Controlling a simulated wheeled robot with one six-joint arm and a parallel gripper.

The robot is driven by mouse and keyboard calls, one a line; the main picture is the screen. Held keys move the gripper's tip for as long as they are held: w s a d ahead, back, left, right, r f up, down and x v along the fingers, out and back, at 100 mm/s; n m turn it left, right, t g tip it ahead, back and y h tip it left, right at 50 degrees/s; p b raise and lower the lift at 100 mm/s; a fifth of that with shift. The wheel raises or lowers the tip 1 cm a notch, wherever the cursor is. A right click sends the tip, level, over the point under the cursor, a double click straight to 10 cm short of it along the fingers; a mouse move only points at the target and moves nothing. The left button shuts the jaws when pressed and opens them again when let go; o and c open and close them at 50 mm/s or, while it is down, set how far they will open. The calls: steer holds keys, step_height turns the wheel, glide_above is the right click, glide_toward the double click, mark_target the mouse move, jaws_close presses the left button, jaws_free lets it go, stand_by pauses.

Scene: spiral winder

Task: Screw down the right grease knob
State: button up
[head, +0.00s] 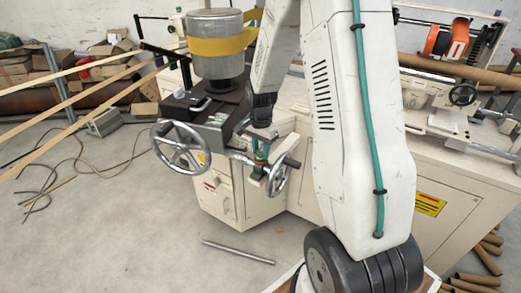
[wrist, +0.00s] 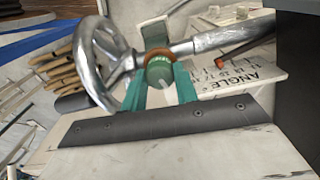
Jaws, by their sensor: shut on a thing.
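The right grease knob (wrist: 160,69) is a round green cap with an orange-brown rim behind it, in the middle of the wrist view. My gripper (wrist: 160,80) has teal fingers on both sides of this knob, closed on it. In the head view my gripper (head: 260,157) reaches down to the shaft beside the right handwheel. There the knob is small and largely covered by the fingers. How far it is screwed down cannot be told.
The right handwheel (head: 281,176) is close beside my gripper and looms at left in the wrist view (wrist: 106,64). A larger handwheel (head: 180,148) is further left. A metal rod (head: 238,252) lies on the floor. Open floor is at the front left.

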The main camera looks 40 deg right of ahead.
mark_target(261, 152)
steer(key=o, duration=1)
steer(key=shift+c, duration=0.2)
steer(key=shift+r, duration=0.1)
step_height(261, 152, up, 8)
steer(key=shift+f, duration=0.2)
